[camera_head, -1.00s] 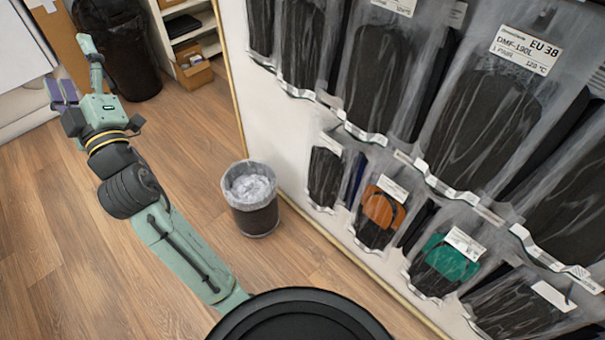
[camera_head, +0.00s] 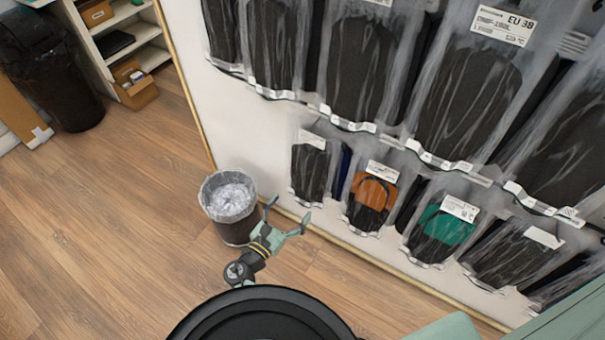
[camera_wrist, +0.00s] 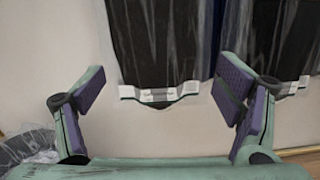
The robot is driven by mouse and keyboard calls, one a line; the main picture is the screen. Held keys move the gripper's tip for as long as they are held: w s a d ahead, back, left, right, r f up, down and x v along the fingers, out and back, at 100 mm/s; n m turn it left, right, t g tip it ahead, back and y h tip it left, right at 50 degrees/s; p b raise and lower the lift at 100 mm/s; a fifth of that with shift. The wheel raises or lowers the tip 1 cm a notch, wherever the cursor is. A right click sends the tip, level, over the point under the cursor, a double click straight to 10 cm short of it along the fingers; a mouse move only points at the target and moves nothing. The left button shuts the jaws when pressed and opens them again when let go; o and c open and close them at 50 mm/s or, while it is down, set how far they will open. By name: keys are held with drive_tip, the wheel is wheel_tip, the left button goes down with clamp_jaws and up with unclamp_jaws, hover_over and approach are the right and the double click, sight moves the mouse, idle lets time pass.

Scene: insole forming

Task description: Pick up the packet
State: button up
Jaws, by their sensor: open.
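Several clear packets with dark insoles hang in rows on the white wall; the task does not say which one. A black packet (camera_head: 309,172) hangs at the left end of the lower row. What looks like the same packet (camera_wrist: 155,45) is ahead in the wrist view, its lower edge with white strips between my finger lines. My gripper (camera_head: 288,213) is open and empty, below and left of that packet in the head view. In the wrist view my gripper (camera_wrist: 160,97) shows both purple-padded fingers spread wide, apart from the packet.
A blue packet (camera_head: 343,172) hangs close beside it, then an orange-and-black packet (camera_head: 372,195) and a green-and-black packet (camera_head: 440,232). Larger packets (camera_head: 468,100) hang above. A lined waste bin (camera_head: 230,205) stands on the floor left of my gripper.

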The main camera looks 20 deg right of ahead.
sight(303, 187)
drive_tip(key=shift+w+a+r+p+x, duration=0.1)
drive_tip(key=shift+p+x, duration=0.15)
drive_tip(key=shift+x, duration=1.05)
drive_tip(key=shift+w+a+r+p+x, duration=0.15)
drive_tip(key=shift+p+x, duration=0.1)
drive_tip(key=shift+x, duration=1.05)
drive_tip(key=shift+w+p+x, duration=0.1)
drive_tip(key=shift+p+x, duration=0.15)
drive_tip(key=shift+x, duration=1.05)
drive_tip(key=c, duration=1.3)
drive_tip(key=shift+c, duration=0.2)
